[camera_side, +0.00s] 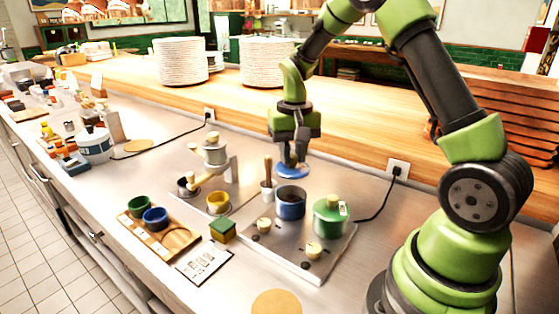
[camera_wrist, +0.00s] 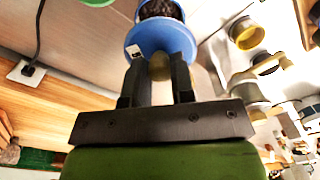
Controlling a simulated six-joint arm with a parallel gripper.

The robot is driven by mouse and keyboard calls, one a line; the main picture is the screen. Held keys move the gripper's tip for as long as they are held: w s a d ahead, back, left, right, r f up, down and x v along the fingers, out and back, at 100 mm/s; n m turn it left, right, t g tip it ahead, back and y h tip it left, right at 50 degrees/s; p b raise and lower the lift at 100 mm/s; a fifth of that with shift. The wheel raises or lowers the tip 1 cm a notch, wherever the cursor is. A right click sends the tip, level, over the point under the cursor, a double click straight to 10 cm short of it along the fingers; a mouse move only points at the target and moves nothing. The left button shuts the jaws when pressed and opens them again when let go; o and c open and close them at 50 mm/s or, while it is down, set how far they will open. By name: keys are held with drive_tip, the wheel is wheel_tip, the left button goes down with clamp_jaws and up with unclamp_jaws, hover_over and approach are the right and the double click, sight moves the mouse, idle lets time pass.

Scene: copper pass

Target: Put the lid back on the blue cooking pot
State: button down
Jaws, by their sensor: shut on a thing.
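My gripper (camera_side: 293,155) is shut on the knob of the blue lid (camera_side: 293,171). In the wrist view the blue lid (camera_wrist: 165,38) is in front of the fingers, with the tan knob between my fingertips (camera_wrist: 159,68). The lid is in the air, above and slightly behind the blue cooking pot (camera_side: 291,204) in the side view. The pot is uncovered, and its dark inside shows. It stands on the back of the metal hob plate. In the wrist view the pot (camera_wrist: 161,8) shows only partly at the top edge, beyond the lid.
A green lidded pot (camera_side: 331,216) stands right of the blue pot on the hob plate (camera_side: 285,257). A yellow bowl (camera_side: 218,203) and a green sponge (camera_side: 222,230) lie further left. A power cable (camera_side: 384,205) runs behind.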

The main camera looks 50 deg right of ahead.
sight(293, 168)
drive_tip(key=shift+f, duration=2.95)
drive_tip(key=shift+f, duration=0.15)
drive_tip(key=shift+c, duration=2.1)
unclamp_jaws()
drive_tip(key=shift+r, duration=3.55)
drive_tip(key=shift+c, duration=0.2)
